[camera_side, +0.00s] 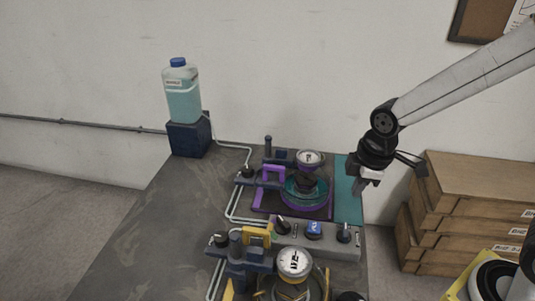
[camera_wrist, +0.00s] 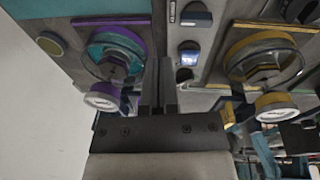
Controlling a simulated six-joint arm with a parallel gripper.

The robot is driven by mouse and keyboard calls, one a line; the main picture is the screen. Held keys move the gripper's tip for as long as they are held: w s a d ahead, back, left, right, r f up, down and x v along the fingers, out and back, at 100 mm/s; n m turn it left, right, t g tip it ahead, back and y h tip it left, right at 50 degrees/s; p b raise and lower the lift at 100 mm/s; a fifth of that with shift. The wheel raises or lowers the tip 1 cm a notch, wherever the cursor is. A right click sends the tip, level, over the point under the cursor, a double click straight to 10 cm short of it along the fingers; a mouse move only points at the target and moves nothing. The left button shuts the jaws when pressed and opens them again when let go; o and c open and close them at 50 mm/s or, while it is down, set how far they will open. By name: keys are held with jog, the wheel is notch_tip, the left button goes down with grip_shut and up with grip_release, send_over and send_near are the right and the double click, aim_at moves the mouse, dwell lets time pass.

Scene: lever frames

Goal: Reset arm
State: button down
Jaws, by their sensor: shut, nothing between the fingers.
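My gripper (camera_side: 367,184) hangs from my arm at the right of the table in the side view, above the teal strip at the table's edge and apart from everything there. In the wrist view my gripper (camera_wrist: 158,62) has its two fingers together with nothing between them. The purple lever frame (camera_side: 270,174) stands at the back of the table, and it also shows at upper left in the wrist view (camera_wrist: 143,45). The yellow lever frame (camera_side: 257,237) stands at the front, and it shows at right in the wrist view (camera_wrist: 235,45). Each has a round gauge.
A grey panel (camera_side: 345,250) with knobs and a blue display lies between the two frames. A bottle of pale blue liquid (camera_side: 183,97) stands on a dark block (camera_side: 189,138) at the back left. Stacked cardboard boxes (camera_side: 480,178) are at right. The table's left side (camera_side: 150,230) is clear.

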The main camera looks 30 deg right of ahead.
jog(key=s+d+f+m, duration=0.1)
jog(key=m, duration=0.2)
jog(key=s+d+m, duration=0.1)
jog(key=m, duration=0.2)
jog(key=s+d+f+m, duration=0.1)
jog(key=d+m, duration=0.1)
jog(key=m, duration=0.2)
jog(key=shift+s+f+t, duration=0.2)
jog(key=shift+f+t, duration=0.1)
jog(key=shift+t, duration=0.1)
jog(key=shift+r, duration=0.1)
notch_tip(320, 180, up, 9)
jog(key=n+g, duration=0.3)
jog(key=n, duration=2.4)
send_over(313, 226)
notch_tip(313, 226, down, 14)
jog(key=shift+r, duration=0.1)
jog(key=shift+f, duration=0.2)
